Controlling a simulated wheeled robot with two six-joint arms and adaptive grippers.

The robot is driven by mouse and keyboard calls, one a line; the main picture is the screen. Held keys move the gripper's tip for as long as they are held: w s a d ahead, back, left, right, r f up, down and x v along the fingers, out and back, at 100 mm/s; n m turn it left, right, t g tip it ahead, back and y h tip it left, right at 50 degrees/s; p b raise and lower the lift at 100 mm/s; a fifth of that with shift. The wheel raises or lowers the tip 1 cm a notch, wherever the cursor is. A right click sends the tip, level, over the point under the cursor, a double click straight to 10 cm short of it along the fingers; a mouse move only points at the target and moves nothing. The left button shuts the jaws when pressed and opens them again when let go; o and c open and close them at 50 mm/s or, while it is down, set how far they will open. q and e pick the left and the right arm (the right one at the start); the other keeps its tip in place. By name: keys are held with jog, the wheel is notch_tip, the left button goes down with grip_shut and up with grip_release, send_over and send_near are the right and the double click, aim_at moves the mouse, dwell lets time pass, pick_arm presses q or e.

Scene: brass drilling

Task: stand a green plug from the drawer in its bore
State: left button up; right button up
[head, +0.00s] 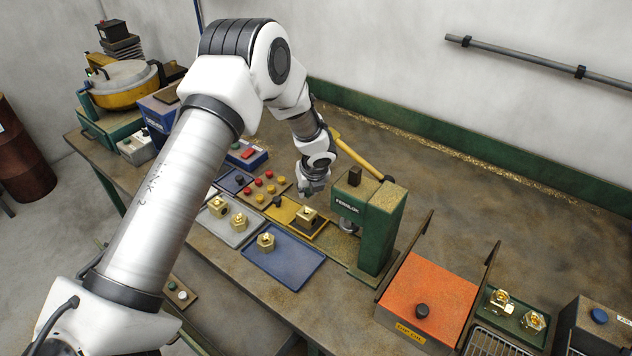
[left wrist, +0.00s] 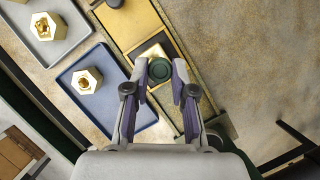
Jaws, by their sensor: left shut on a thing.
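My left gripper (head: 313,188) hangs over the yellow fixture plate (head: 283,210), beside the green press. In the left wrist view its fingers (left wrist: 165,77) are shut on a round dark green plug (left wrist: 156,66). A brass block (head: 306,213) sits on the fixture plate under the gripper. In the left wrist view the plug and fingers cover most of that spot, so I cannot see the bore or tell whether the plug touches it. What looks like the open drawer (head: 183,293) shows at the bench front, partly behind my left arm. My right gripper is not in view.
The green press (head: 380,226) stands close right of the gripper. Brass hex pieces stand on a grey tray (head: 222,230) and a blue tray (head: 290,268). A board of red and yellow knobs (head: 262,189) lies left. An orange-topped box (head: 435,288) is farther right.

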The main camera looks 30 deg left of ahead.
pick_arm(q)
jog(key=shift+s+f+b, duration=0.2)
jog(key=shift+s+b, duration=0.15)
jog(key=shift+s, duration=0.15)
jog(key=shift+s+f+b, duration=0.15)
jog(key=shift+s+b, duration=0.2)
jog(key=shift+s, duration=0.15)
jog(key=f, duration=0.1)
jog(key=w+f+b, duration=0.1)
jog(key=f+b, duration=0.1)
jog(key=f, duration=0.1)
jog(key=shift+w, duration=0.4)
jog(key=shift+s+r+b, duration=0.1)
jog(key=shift+s+b, duration=0.2)
jog(key=shift+s, duration=0.2)
jog(key=shift+w, duration=0.3)
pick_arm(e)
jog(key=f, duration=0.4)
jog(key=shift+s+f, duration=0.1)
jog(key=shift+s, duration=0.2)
pick_arm(q)
jog(key=shift+s, duration=0.1)
jog(key=shift+s, duration=0.15)
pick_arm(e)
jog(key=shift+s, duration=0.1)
pick_arm(q)
jog(key=shift+f, duration=0.2)
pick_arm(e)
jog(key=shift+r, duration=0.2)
